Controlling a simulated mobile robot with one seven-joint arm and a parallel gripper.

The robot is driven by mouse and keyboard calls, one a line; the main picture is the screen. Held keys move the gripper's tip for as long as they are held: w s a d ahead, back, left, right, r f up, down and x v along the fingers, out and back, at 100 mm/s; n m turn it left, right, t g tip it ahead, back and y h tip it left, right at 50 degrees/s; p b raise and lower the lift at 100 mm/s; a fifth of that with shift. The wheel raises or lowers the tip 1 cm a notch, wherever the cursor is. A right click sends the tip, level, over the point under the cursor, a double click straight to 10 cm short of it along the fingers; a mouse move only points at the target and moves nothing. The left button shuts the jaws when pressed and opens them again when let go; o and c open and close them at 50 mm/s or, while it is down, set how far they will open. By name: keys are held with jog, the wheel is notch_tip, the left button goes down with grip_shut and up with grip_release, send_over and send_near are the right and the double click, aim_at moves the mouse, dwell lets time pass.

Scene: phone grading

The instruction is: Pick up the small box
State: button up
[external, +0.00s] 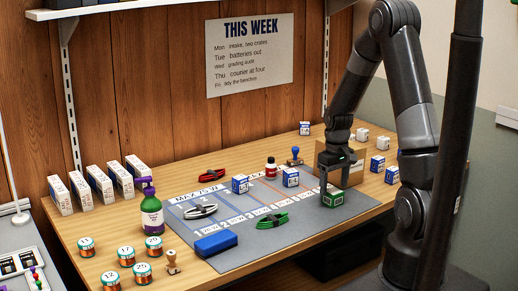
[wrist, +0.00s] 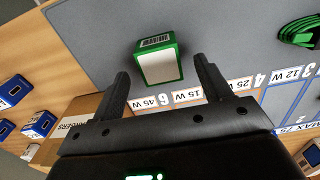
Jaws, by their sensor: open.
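A small green box with a white face and a barcode label (wrist: 158,62) lies on the grey mat in the wrist view, ahead of and between the fingers. In the external view the same green box (external: 334,199) is near the mat's right end. My gripper (external: 335,178) is open and points down just above and behind it; nothing is held. Small blue-and-white boxes stand on the mat, one left of centre (external: 240,184) and one nearer my gripper (external: 291,177). The wrist view does not clearly show whether the fingers reach down beside the green box.
An open cardboard box (external: 352,176) stands right behind my gripper; it also shows in the wrist view (wrist: 72,112). Several small boxes stand at the right.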

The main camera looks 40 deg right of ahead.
aim_at(334, 191)
jog(key=shift+f, duration=1.75)
jog(key=shift+c, duration=0.4)
jog(key=c, duration=1)
jog(key=shift+r, duration=0.1)
